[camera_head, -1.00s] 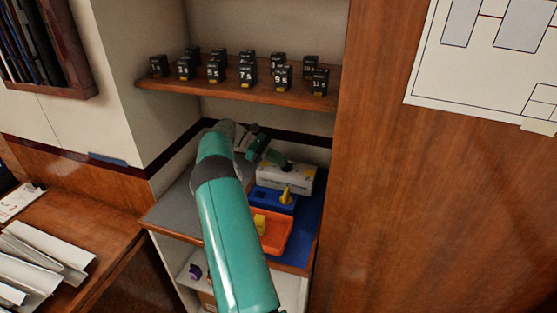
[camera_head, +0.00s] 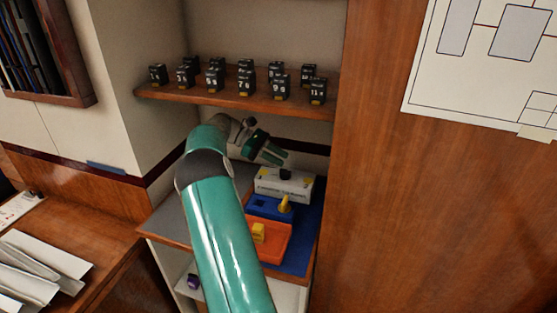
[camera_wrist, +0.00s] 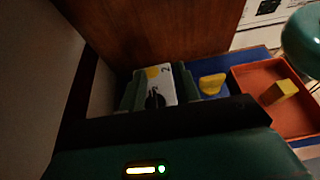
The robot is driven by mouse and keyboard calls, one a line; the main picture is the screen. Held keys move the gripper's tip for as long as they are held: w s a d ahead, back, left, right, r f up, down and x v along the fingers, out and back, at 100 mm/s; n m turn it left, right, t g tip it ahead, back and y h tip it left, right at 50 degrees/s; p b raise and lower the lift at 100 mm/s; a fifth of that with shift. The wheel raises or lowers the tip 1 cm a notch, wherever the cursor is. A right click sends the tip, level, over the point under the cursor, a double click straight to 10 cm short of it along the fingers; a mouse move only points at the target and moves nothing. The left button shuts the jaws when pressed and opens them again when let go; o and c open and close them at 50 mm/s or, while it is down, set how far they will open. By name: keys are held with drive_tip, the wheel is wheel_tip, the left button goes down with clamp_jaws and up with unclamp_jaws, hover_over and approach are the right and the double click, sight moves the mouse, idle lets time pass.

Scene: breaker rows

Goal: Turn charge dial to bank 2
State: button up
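The charge dial is a black knob (camera_head: 286,174) on a white box (camera_head: 270,184) at the back of the blue mat in the alcove. In the wrist view the black knob (camera_wrist: 154,99) shows on the white face, with a printed 2 and a yellow mark beyond it. Which mark the knob points to is too small to tell. My gripper (camera_head: 278,158) is just above and behind the knob in the head view, with a small gap showing. In the wrist view my gripper (camera_wrist: 160,90) has its fingers apart, one on each side of the knob, holding nothing.
A blue block with a yellow handle (camera_head: 285,204) and an orange tray (camera_head: 271,248) with a yellow block (camera_head: 259,232) sit in front of the box. Numbered black breakers stand on the wooden shelf (camera_head: 220,99) above. A wooden panel (camera_head: 370,180) closes the right side.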

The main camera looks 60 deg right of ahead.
drive_tip(key=s+a+r, duration=0.5)
drive_tip(key=a+r, duration=0.1)
drive_tip(key=a, duration=0.3)
drive_tip(key=shift+s+a+r, duration=0.15)
drive_tip(key=shift+a+r, duration=0.1)
drive_tip(key=shift+a, duration=0.15)
drive_tip(key=shift+a, duration=0.15)
